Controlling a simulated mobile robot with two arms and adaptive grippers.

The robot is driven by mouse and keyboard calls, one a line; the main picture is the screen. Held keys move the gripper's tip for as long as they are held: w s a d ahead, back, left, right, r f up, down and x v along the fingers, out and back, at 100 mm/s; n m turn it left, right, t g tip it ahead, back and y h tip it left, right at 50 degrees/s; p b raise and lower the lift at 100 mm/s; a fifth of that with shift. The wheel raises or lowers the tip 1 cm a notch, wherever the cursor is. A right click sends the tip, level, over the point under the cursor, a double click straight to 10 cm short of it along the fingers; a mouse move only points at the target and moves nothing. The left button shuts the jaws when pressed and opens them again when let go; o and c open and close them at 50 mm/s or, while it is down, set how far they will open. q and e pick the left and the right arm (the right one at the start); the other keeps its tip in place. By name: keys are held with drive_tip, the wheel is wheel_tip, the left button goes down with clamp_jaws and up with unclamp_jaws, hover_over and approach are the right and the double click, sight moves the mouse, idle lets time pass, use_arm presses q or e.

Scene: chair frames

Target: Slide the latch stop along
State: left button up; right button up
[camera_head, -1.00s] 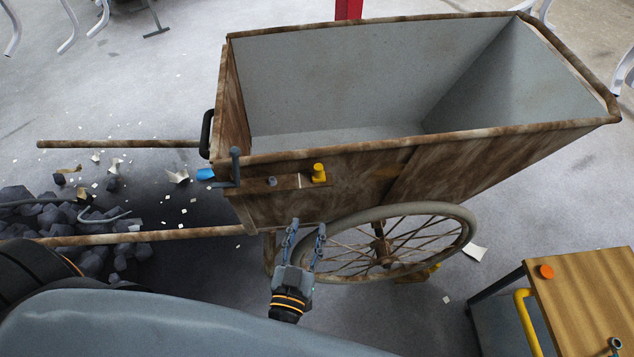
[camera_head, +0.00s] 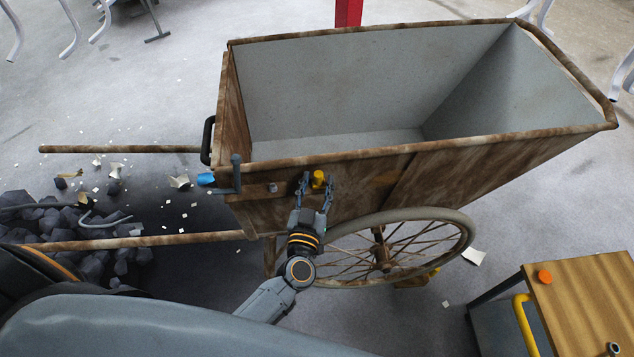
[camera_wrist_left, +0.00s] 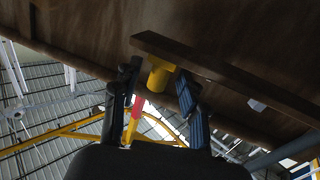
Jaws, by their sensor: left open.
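The latch stop is a small yellow knob (camera_head: 318,179) on the near wooden side of the cart (camera_head: 400,172). In the left wrist view the yellow knob (camera_wrist_left: 158,76) sticks out from a dark wooden strip (camera_wrist_left: 225,75). My left gripper (camera_head: 316,184) is open, with its fingers on either side of the knob. In the left wrist view the left gripper (camera_wrist_left: 158,88) has the knob between its fingers, and I cannot tell whether either touches it. The right gripper is not in view.
A spoked wheel (camera_head: 455,222) stands just right of my left arm. A grey bracket with a blue end (camera_head: 206,179) sits at the cart's left corner. Dark rubble (camera_head: 50,215) lies at left. A wooden-topped cabinet (camera_head: 585,290) stands at lower right.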

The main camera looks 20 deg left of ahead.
use_arm(q)
drive_tip(key=shift+w, duration=0.1)
clamp_jaws()
drive_tip(key=a, duration=0.1)
drive_tip(key=s+a+p, duration=0.1)
drive_tip(key=shift+s+a+p, duration=0.15)
drive_tip(key=shift+a+p, duration=0.15)
drive_tip(key=shift+a, duration=0.1)
unclamp_jaws()
drive_tip(key=shift+s, duration=0.15)
